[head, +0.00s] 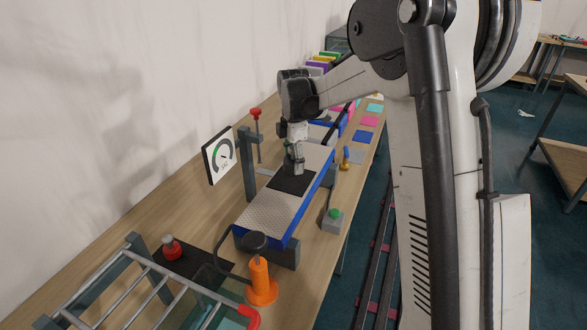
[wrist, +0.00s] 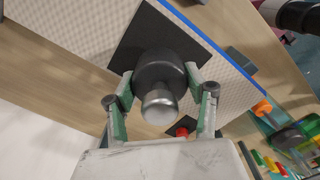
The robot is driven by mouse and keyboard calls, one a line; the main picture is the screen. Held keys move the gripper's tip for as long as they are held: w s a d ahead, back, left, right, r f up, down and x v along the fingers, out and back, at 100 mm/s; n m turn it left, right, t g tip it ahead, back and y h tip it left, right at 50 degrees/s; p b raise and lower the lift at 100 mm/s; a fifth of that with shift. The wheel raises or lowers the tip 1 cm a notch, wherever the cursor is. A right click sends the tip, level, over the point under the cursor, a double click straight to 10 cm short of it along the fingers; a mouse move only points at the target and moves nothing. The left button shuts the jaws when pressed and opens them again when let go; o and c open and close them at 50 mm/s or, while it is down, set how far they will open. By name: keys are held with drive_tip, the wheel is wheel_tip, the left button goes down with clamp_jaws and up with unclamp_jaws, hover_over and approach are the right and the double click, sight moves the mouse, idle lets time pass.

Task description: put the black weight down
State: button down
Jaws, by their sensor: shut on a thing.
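The black weight (wrist: 158,68) has a silver knob (wrist: 160,106) on top. In the wrist view it sits between the two fingers of my gripper (wrist: 160,80), which are shut on it. It is over the black square pad (wrist: 137,35), which also shows in the head view (head: 283,183) on the textured top of the blue-edged track (head: 270,209). My gripper (head: 294,171) is low over that pad in the head view, and the weight is hard to make out there. Whether the weight touches the pad I cannot tell.
A round gauge (head: 219,155) and a grey post (head: 248,165) stand left of the track. A green-button box (head: 334,220) is to its right. An orange cylinder (head: 261,280) and a red-topped piece (head: 171,249) stand nearer, by a metal frame (head: 120,290).

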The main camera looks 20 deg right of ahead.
drive_tip(key=shift+f, duration=1.5)
drive_tip(key=shift+f, duration=0.2)
